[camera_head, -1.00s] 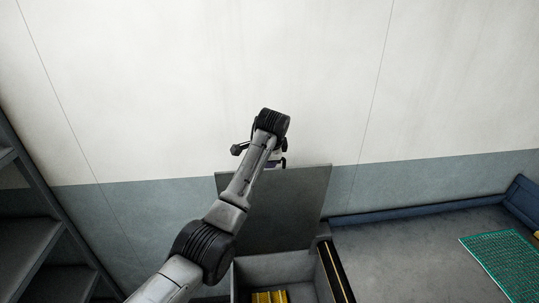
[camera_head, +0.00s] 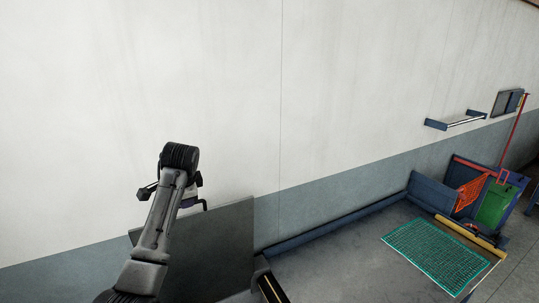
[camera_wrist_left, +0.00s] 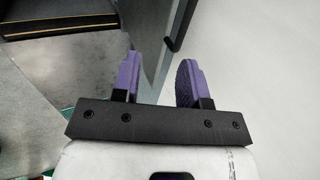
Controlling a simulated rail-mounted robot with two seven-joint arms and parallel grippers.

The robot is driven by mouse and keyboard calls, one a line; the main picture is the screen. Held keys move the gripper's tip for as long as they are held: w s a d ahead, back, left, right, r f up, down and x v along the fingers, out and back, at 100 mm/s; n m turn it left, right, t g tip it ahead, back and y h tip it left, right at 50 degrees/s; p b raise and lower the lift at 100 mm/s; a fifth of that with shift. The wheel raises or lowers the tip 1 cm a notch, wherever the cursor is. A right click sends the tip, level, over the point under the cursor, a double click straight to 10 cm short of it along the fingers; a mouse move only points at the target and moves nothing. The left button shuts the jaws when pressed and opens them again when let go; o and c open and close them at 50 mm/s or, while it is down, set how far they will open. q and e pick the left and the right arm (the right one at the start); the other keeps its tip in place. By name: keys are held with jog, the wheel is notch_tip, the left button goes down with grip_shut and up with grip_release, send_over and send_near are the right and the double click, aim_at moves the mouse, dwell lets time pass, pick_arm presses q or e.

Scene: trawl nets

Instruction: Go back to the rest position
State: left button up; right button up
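My left gripper (camera_head: 191,198) is mostly hidden behind my wrist in the head view, with a little purple showing. It is raised near the top edge of an upright dark grey panel (camera_head: 222,245). In the left wrist view the gripper (camera_wrist_left: 157,68) has its two purple fingers apart, with nothing between them. The grey panel (camera_wrist_left: 149,38) shows behind the fingers there; contact with it cannot be told. My right gripper is in neither view.
A teal net (camera_head: 437,256) lies on a grey surface with a blue raised edge (camera_head: 335,225). Beyond it stand a green panel (camera_head: 494,204) and an orange net (camera_head: 470,192). A rail (camera_head: 465,121) is mounted on the wall (camera_head: 240,90).

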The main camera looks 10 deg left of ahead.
pick_arm(q)
jog(key=s+d+r+n+t, duration=0.25)
jog(key=r+n+t, duration=0.45)
jog(key=r, duration=0.8)
jog(key=s+d+r+n+t, duration=0.3)
jog(key=s+d, duration=0.2)
jog(key=s+d+f+m+g+h+p, duration=0.15)
jog(key=s+d+f, duration=0.25)
jog(key=s+f, duration=0.8)
jog(key=s+d+f+m+g+h+p, duration=0.1)
jog(key=s+d+f+h, duration=0.15)
jog(key=s+f, duration=0.95)
jog(key=s+f+g, duration=0.4)
jog(key=s+f, duration=0.5)
jog(key=f, duration=0.4)
jog(key=s+d+f+g, duration=0.1)
jog(key=s+f+g, duration=0.3)
jog(key=s+f, duration=0.6)
notch_tip(320, 180, down, 3)
jog(key=shift+s+d+r+p, duration=0.1)
jog(key=shift+s+d+p, duration=0.15)
jog(key=shift+p, duration=0.15)
